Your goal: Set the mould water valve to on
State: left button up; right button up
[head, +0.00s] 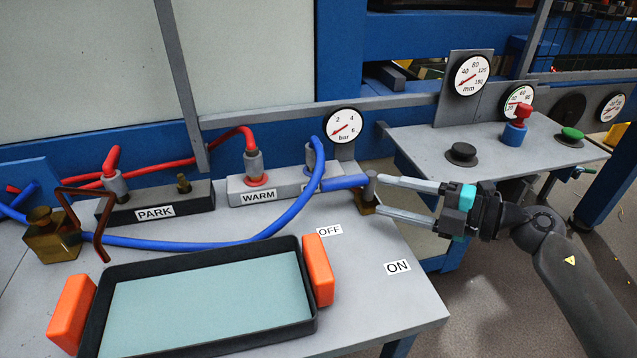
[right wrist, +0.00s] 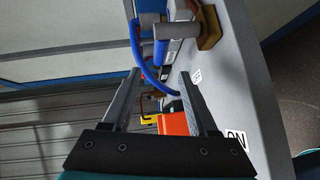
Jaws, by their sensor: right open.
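The mould water valve has a blue lever (head: 344,182) on a grey hub (head: 370,186) above a brass body (head: 362,205). The lever points left, above the OFF label (head: 330,230); the ON label (head: 397,267) is nearer the table's front right. My right gripper (head: 379,194) is open and empty, its fingertips close to the hub from the right. In the right wrist view the lever (right wrist: 161,52) and hub (right wrist: 175,31) lie beyond the open fingertips (right wrist: 160,72). I cannot tell whether the fingers touch the hub. My left gripper is not in view.
A black tray (head: 308,290) with orange handles lies at the front. Blue and red hoses run to the PARK block (head: 155,211) and WARM block (head: 259,197). A brass valve (head: 52,240) stands left. A side panel (head: 480,150) with buttons and gauges is behind my right gripper.

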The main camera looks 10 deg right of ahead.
aim_at(328, 183)
jog(key=b+x, duration=0.2)
jog(key=x, duration=1)
jog(key=shift+w+a+f, duration=0.1)
jog(key=shift+w+a, duration=0.05)
jog(key=shift+w, duration=0.1)
jog(key=shift+w+a+f+b, duration=0.1)
jog(key=shift+w+a+b, duration=0.3)
jog(key=shift+w+a, duration=0.1)
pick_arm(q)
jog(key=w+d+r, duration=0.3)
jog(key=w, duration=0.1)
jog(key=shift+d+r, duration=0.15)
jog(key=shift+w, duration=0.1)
pick_arm(e)
grip_shut()
